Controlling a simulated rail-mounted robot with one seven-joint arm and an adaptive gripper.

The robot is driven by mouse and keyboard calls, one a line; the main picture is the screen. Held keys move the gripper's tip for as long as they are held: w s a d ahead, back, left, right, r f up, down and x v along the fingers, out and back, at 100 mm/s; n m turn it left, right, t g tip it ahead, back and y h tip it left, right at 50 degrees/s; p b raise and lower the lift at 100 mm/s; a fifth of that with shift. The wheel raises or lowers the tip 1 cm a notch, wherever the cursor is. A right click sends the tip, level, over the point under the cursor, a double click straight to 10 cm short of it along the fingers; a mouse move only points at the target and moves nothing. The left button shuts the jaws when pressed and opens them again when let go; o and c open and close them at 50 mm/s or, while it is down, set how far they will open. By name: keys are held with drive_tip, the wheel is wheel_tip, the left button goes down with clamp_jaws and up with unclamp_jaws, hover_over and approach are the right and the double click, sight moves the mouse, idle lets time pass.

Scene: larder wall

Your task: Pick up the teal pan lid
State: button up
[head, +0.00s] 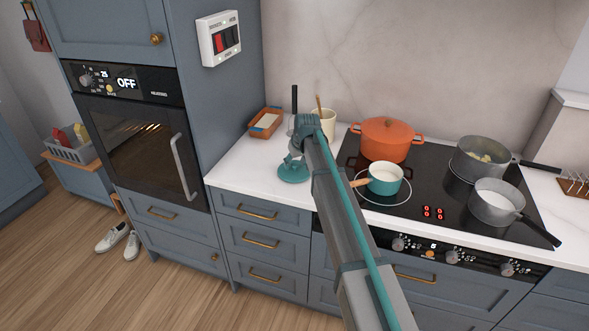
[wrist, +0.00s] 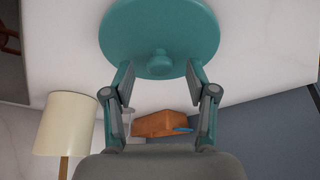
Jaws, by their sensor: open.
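The teal pan lid (head: 293,173) lies on the white worktop left of the hob, partly hidden by my arm in the head view. My gripper (wrist: 160,82) is open, with one finger on each side just short of the knob. No contact between the fingers and the knob shows. In the head view my gripper (head: 296,150) is over the lid, its fingers hard to make out.
A cream crock (head: 323,122) with utensils and a terracotta tray (head: 265,122) stand behind the lid. The hob on the right holds an orange pot (head: 385,138), a teal saucepan (head: 384,180) and two grey pans. A tall oven cabinet (head: 222,110) bounds the left side.

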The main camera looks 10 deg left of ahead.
drive_tip(key=shift+w+a+f, duration=0.1)
drive_tip(key=shift+w+f, duration=0.05)
drive_tip(key=shift+f, duration=0.35)
drive_tip(key=shift+c, duration=0.3)
clamp_jaws()
drive_tip(key=shift+r, duration=0.25)
